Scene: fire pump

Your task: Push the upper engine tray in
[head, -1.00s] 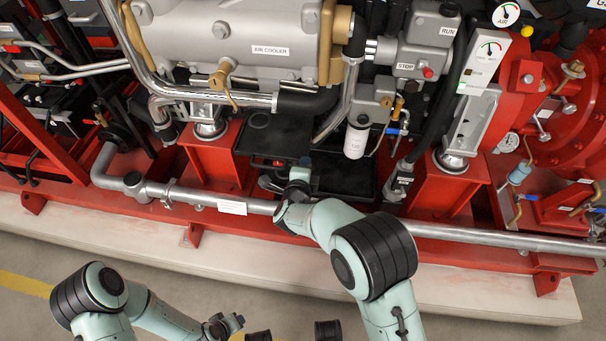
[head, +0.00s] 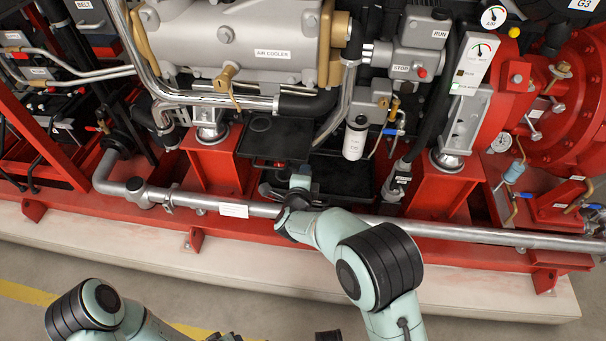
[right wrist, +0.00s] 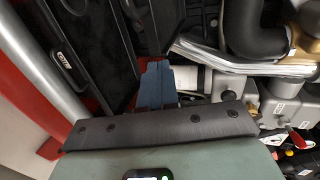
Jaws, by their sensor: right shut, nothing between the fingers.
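The upper engine tray (head: 272,138) is a black, shallow tray below the air cooler, between two red engine supports. A lower black tray (head: 345,178) lies beneath and to its right. My right gripper (head: 300,178) is shut and empty, close in front of the trays above the grey pipe. In the right wrist view its blue-grey fingers (right wrist: 155,84) point at the black trays, with a bit of red by the tips. I cannot tell whether they touch a tray. My left gripper (head: 226,337) is cut off at the bottom edge, away from the engine.
A grey pipe (head: 450,232) runs along the front, low before the trays. Red supports (head: 215,165) stand left and right (head: 448,185) of them. A white filter (head: 355,140) hangs above the lower tray. The floor in front is free.

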